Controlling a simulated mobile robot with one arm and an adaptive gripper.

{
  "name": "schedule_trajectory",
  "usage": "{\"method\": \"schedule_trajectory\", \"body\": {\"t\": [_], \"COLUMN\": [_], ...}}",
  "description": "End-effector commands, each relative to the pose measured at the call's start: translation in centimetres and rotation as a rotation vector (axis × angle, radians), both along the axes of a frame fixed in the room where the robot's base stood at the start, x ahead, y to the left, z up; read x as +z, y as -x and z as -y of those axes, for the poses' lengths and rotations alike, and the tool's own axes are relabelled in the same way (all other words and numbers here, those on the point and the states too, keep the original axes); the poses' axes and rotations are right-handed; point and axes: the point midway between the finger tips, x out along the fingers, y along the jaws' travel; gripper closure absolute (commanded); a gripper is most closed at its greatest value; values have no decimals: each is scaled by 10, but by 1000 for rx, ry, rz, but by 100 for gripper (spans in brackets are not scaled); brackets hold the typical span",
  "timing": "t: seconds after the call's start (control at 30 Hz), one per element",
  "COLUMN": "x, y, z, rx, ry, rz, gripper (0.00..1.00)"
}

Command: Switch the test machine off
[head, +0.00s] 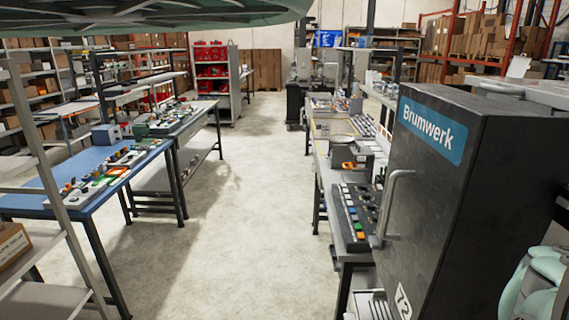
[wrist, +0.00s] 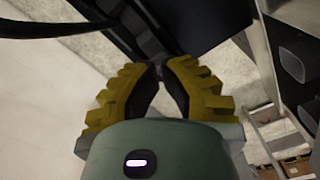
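A tall black cabinet (head: 430,190) with a blue "Brumwerk" label (head: 432,131) and a vertical grey handle (head: 388,205) stands at the right in the head view. I cannot tell for sure whether it is the test machine. A dark panel (head: 357,217) with rows of coloured buttons lies on the bench to its left. No switch on the cabinet can be made out. In the wrist view my gripper (wrist: 160,68) has its yellow fingers drawn together at the tips, with nothing seen between them. A dark structure (wrist: 205,22) shows beyond the tips. The head view does not show the gripper.
A blue-topped table (head: 85,170) with many small parts stands at the left, with another bench behind it. A grey shelf frame (head: 45,160) is close at the left edge. The concrete aisle (head: 235,190) between is clear. Red bins (head: 210,70) stand at the back.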

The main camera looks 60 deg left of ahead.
Motion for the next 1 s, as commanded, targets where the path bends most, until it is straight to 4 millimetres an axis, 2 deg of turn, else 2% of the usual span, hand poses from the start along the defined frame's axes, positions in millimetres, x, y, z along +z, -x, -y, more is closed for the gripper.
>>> {"method": "schedule_trajectory", "body": {"t": [1.0], "x": [-15], "y": [0], "z": [0], "rx": [-1], "ry": [0], "rz": [0], "gripper": [100]}}
